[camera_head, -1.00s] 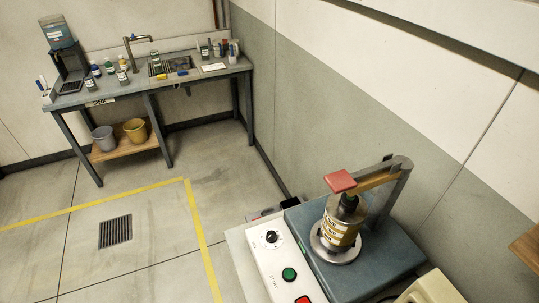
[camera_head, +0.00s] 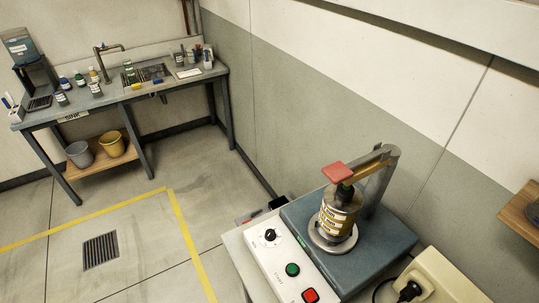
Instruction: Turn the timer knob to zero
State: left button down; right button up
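The timer knob (camera_head: 270,235) is a small black dial with a pale mark, on the white sloped control panel (camera_head: 268,257) of a machine at the lower middle. A green button (camera_head: 292,269) and a red button (camera_head: 310,295) sit below it on the same panel. The machine's blue-grey top (camera_head: 385,245) carries a labelled can (camera_head: 338,217) under a clamp arm with a red pad (camera_head: 337,172). The knob's scale is too small to read. Neither of my grippers shows in the head view.
A cream box (camera_head: 440,278) with a black plug stands right of the machine. A wooden shelf (camera_head: 522,215) juts from the right wall. A sink bench (camera_head: 110,93) with bottles stands at the back left. The floor with a drain grate (camera_head: 100,250) is clear.

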aim_at(271, 235)
jog(key=i+l+u, duration=0.1)
jog(key=l+u, duration=0.5)
jog(key=i+j+u, duration=0.25)
jog(key=i+j, duration=0.3)
